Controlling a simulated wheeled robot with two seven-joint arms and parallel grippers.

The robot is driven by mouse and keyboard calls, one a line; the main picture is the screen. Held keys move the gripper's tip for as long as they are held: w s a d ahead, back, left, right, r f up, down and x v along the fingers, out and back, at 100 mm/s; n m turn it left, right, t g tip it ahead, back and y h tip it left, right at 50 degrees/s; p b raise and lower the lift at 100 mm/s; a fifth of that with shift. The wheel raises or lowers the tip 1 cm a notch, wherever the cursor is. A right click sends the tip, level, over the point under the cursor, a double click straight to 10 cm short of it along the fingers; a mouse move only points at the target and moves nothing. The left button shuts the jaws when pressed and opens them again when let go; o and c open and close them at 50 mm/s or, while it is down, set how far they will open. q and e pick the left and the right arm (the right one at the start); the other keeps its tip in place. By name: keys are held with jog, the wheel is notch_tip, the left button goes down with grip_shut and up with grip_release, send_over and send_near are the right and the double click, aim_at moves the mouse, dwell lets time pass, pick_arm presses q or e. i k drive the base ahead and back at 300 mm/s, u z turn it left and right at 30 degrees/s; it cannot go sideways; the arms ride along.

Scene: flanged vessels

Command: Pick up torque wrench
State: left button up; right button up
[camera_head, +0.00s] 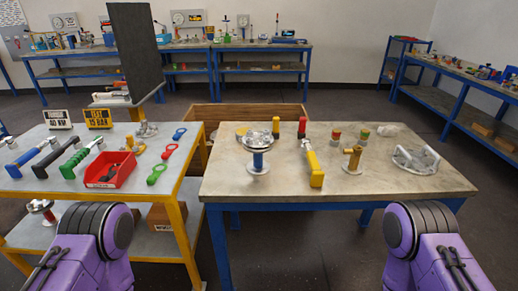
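Several wrench-like tools lie side by side on the left table (20,183). One has a green grip (73,164) and a silver head. I cannot tell for certain which is the torque wrench. A yellow-handled tool (314,167) lies on the right table (390,187). My purple arm links show at the bottom left and bottom right. Neither gripper is in view, and no tool is seen held.
A red bin (110,170) and green and red tags (157,174) share the left table. Signs (99,118) stand at its back. The right table holds a flanged vessel (258,157), a brass fitting (352,159) and a grey flange (416,160). A narrow gap separates the tables.

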aim_at(316, 180)
jog(key=z, duration=2.35)
jog(key=i, duration=1.75)
jog(key=u, duration=2)
